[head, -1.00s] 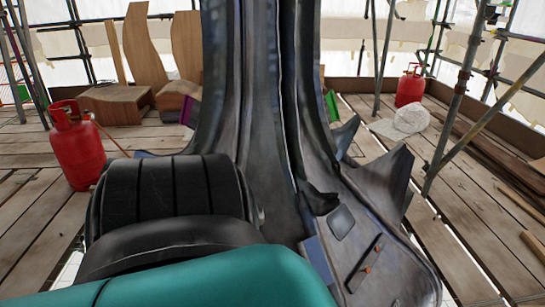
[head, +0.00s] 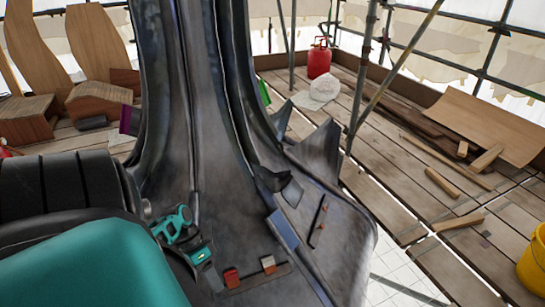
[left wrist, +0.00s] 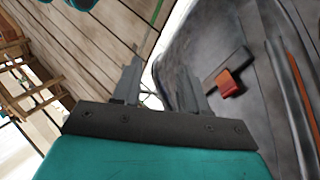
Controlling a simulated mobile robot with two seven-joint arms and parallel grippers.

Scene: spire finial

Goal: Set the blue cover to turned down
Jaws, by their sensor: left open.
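The blue cover (head: 284,228) is a narrow blue plate on the lower flared part of the dark metal spire (head: 225,170) in the head view. I cannot tell whether it is raised or flat. The blue cover is not clear in that view. My right gripper is not in view.
Fins (head: 318,150) jut from the spire. Purple (head: 125,119) and green (head: 264,92) plates flank it. A yellow bucket (head: 533,262) stands right; scaffold poles rise behind.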

